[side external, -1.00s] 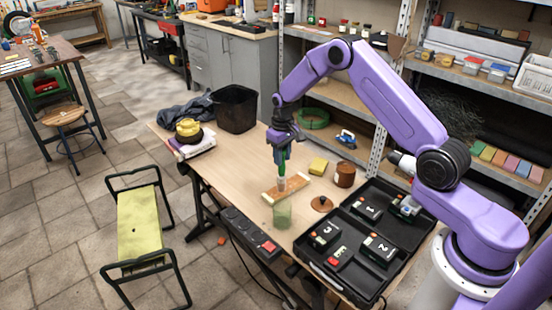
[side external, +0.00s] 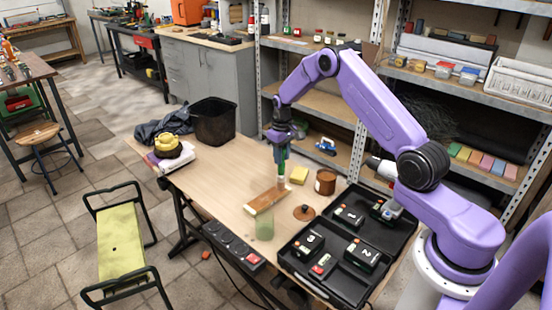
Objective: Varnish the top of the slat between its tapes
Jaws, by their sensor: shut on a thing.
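The slat (side external: 266,199) lies on the workbench, running diagonally. Its top is brown between paler ends, which look like the tapes. My gripper (side external: 281,146) is shut on a green-handled brush (side external: 281,166), held upright with the bristles down. The bristle end is at the slat's upper right end, near the paler part there; I cannot tell whether it touches. A brown can (side external: 325,182) stands open to the right, with a round brown lid (side external: 304,212) lying in front of it.
A translucent green block or jar (side external: 264,228) stands at the slat's near end. A yellow sponge (side external: 299,174) lies behind the slat. An open black case (side external: 345,240) fills the bench's right. A black bin (side external: 214,122) and yellow object (side external: 167,144) stand left.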

